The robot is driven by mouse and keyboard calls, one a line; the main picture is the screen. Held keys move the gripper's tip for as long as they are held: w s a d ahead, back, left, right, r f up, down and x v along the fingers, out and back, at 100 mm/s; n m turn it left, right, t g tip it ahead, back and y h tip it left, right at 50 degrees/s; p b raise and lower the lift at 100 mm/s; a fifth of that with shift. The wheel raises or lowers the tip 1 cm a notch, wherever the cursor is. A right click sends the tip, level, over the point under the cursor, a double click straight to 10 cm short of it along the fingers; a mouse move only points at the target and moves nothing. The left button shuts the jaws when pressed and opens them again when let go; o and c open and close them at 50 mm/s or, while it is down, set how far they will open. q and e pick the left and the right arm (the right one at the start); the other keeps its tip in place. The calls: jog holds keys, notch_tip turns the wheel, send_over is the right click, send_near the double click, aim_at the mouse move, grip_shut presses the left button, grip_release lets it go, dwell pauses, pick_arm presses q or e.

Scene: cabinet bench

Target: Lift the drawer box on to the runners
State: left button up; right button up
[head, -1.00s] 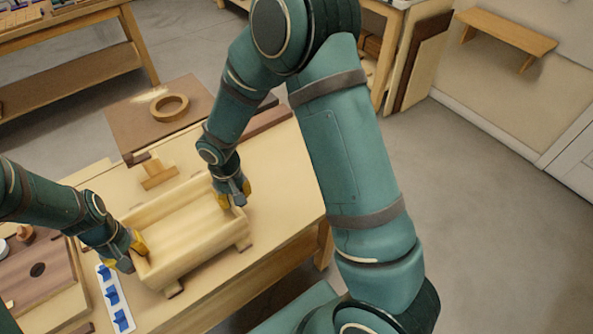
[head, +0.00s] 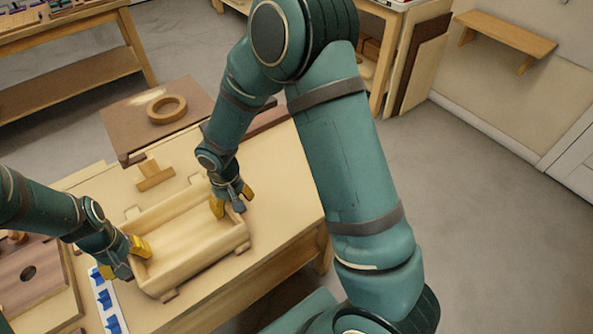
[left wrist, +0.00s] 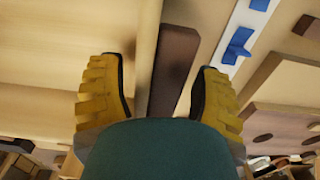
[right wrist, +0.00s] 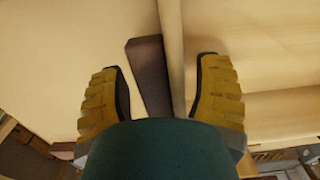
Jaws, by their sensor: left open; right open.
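The pale wooden drawer box (head: 185,247) sits level on the bench, open side up, with short ends of bars showing at its corners. My left gripper (head: 131,257) is open at the box's left end wall. In the left wrist view that wall (left wrist: 146,45) and a dark brown bar (left wrist: 176,65) lie between the spread fingers. My right gripper (head: 231,201) is open at the right end wall. In the right wrist view the wall (right wrist: 172,50) and another dark bar (right wrist: 149,75) lie between its fingers. The bars look like runners, mostly hidden by the box.
A small wooden block piece (head: 154,175) stands behind the box. A brown board with a wooden ring (head: 167,109) lies at the back. Blue pieces on a white strip (head: 106,299) and a brown board with a hole (head: 30,278) are at left.

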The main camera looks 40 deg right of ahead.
pick_arm(q)
jog(key=o, duration=0.6)
pick_arm(e)
jog(key=o, duration=0.6)
pick_arm(q)
jog(key=shift+a+r+p, duration=0.5)
jog(key=shift+r+p, duration=0.15)
jog(key=shift+r, duration=0.2)
jog(key=shift+a+r+p, duration=0.5)
jog(key=shift+r+p, duration=0.2)
jog(key=shift+r, duration=0.1)
jog(key=shift+a+r+p, duration=0.5)
jog(key=shift+r+p, duration=0.15)
jog(key=shift+r, duration=0.2)
pick_arm(e)
jog(key=shift+r, duration=2)
pick_arm(q)
notch_tip(320, 180, up, 4)
jog(key=p, duration=0.3)
jog(key=shift+f+p, duration=0.15)
jog(key=shift+p, duration=0.2)
pick_arm(e)
jog(key=d+r, duration=0.2)
jog(key=r, duration=0.1)
jog(key=d+r, duration=0.1)
jog(key=r, duration=0.1)
